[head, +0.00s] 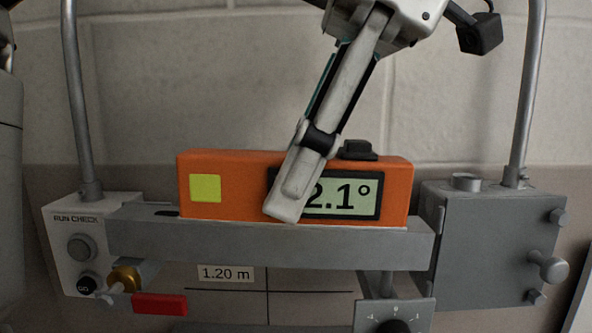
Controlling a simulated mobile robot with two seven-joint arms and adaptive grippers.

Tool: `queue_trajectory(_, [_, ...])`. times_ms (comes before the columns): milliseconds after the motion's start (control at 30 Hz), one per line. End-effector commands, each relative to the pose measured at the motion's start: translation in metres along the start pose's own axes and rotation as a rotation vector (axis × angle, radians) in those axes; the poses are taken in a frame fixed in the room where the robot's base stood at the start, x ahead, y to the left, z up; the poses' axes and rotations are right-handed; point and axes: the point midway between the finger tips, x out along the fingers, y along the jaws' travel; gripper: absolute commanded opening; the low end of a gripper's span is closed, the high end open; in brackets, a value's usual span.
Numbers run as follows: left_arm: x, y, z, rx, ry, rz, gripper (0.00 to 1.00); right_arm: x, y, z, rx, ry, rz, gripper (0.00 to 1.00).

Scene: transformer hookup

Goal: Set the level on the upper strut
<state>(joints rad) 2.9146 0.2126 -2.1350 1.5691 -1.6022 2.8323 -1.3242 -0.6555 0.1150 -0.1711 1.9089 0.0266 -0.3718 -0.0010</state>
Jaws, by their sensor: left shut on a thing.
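The orange level (228,167) with a yellow-green square lies lengthwise along the grey upper strut (190,240). Its underside is at the strut's top face; I cannot tell whether it rests fully or hovers slightly. Its display (348,198) reads "2.1°", with the left part hidden by a finger. My left gripper (285,207) comes down from above at a slant and is shut on the level near its middle. The near finger crosses the front face; the far finger is mostly hidden. My right gripper is not in view.
A "RUN CHECK" box (65,255) with round buttons stands at the left and a grey box (480,245) with knobs at the right. Conduits rise from both. Below the strut are a red handle (159,304), a "1.20 m" label (226,273) and a dial plate (394,312).

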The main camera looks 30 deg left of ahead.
Motion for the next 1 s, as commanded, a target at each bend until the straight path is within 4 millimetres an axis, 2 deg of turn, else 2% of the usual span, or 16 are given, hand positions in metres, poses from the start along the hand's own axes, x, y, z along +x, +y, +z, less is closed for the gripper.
queue_trajectory(800, [0.009, 0.051, 0.004, -0.001, -0.001, -0.001, 0.0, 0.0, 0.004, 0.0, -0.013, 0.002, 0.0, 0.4])
queue_trajectory(1000, [0.015, 0.055, 0.006, 0.001, 0.0, -0.001, 0.0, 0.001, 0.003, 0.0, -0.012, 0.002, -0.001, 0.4])
